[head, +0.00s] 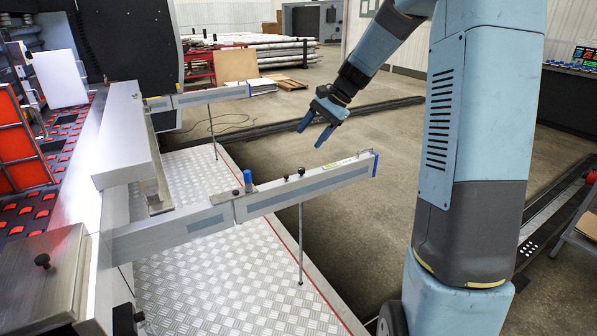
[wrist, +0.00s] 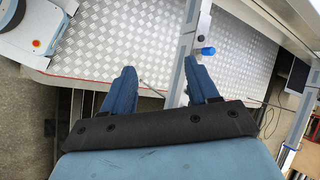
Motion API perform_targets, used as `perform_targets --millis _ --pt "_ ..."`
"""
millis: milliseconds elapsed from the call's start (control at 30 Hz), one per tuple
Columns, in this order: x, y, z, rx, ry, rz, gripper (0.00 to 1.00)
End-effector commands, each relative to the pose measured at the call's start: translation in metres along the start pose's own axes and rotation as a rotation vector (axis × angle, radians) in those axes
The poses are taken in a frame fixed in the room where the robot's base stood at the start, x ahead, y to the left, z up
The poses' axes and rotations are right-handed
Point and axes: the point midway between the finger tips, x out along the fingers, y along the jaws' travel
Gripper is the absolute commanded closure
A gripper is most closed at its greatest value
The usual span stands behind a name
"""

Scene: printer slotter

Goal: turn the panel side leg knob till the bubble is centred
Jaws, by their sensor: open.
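My gripper (head: 312,133) hangs open and empty in the air, between and to the right of two grey metal support arms. The near support arm (head: 215,221) carries a blue knob (head: 248,180) and small black knobs (head: 300,171) on top, and a thin leg (head: 300,245) goes down from it. The far support arm (head: 210,97) has its own thin leg (head: 212,130). In the wrist view, my open fingers (wrist: 157,68) show with a grey bar (wrist: 187,45) beyond, near the right finger; a blue knob (wrist: 208,51) sits beside it. I cannot make out a bubble.
A chequered metal platform (head: 190,290) lies below the support arms. The machine with red parts (head: 25,150) stands at left. Stacked pipes (head: 260,57) lie at the back, and a control desk (head: 575,65) stands at far right. The floor around my gripper is clear.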

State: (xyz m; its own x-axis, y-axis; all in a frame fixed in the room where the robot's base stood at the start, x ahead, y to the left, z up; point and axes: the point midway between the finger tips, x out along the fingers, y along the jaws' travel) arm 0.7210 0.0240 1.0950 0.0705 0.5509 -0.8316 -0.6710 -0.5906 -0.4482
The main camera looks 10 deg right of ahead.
Motion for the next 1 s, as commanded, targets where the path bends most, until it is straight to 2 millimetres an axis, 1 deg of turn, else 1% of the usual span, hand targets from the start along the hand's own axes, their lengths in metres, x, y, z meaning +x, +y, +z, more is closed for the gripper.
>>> perform_targets --millis 33,233,400,533,767,800,867,1000 --pt "0.008 -0.002 -0.015 0.037 -0.027 -0.019 0.41" --pt "0.036 -0.013 -0.068 0.186 -0.135 -0.107 0.41" --pt "0.060 -0.017 -0.115 0.315 -0.228 -0.189 0.41" --pt "0.078 -0.016 -0.151 0.415 -0.299 -0.256 0.41" --pt "0.110 -0.006 -0.215 0.591 -0.430 -0.382 0.41" --pt "0.115 -0.003 -0.227 0.622 -0.452 -0.406 0.41" --pt "0.123 0.002 -0.243 0.668 -0.488 -0.442 0.41" --pt "0.142 0.016 -0.283 0.776 -0.568 -0.528 0.41"
